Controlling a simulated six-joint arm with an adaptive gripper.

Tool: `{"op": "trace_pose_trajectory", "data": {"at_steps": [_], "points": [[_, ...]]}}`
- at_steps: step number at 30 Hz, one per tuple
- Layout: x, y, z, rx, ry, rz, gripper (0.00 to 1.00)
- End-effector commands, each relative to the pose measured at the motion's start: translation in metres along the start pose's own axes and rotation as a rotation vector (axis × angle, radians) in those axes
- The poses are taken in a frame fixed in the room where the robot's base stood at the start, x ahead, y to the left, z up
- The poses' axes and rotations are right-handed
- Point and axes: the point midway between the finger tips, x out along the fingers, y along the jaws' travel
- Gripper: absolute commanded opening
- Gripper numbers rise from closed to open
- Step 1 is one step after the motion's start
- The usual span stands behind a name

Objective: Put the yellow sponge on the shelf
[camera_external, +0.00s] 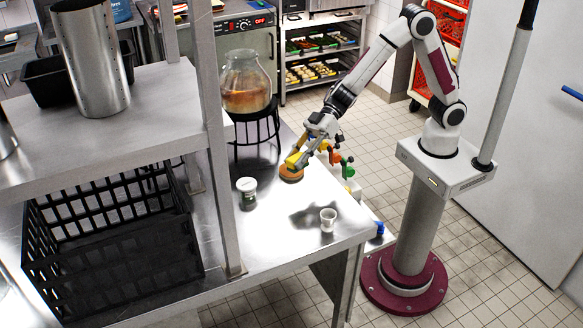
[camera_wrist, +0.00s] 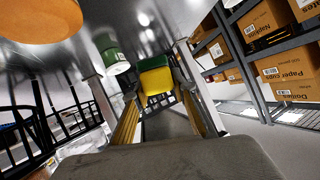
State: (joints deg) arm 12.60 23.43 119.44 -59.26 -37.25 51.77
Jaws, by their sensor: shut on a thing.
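The yellow sponge (camera_external: 295,160) is in the jaws of my gripper (camera_external: 301,156), above the steel table (camera_external: 285,235) and close to an orange round thing (camera_external: 291,174). In the wrist view the sponge (camera_wrist: 157,80) shows a yellow and a green layer between my two fingers (camera_wrist: 160,88). A raised steel shelf (camera_external: 165,105) stands at the left of the external view, higher than the table and left of my gripper. The gap between sponge and table is hard to judge.
A green-and-white tub (camera_external: 246,193) and a small white cup (camera_external: 328,219) stand on the table. A glass jar (camera_external: 246,88) rests on a black stand. The shelf bears a steel cylinder (camera_external: 92,55) and black tray (camera_external: 45,82). A black crate (camera_external: 110,255) sits below it.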

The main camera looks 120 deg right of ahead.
Motion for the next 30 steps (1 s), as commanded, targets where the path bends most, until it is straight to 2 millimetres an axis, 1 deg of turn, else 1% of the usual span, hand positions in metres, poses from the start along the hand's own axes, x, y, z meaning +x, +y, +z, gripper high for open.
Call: {"op": "trace_pose_trajectory", "data": {"at_steps": [6, 13, 21, 30], "points": [[-0.006, 0.014, -0.003, 0.046, 0.026, 0.087, 0.09], [-0.012, 0.023, 0.000, 0.086, 0.047, 0.162, 0.09], [-0.019, 0.028, 0.006, 0.124, 0.068, 0.236, 0.09], [-0.028, 0.027, 0.015, 0.161, 0.089, 0.307, 0.09]]}}
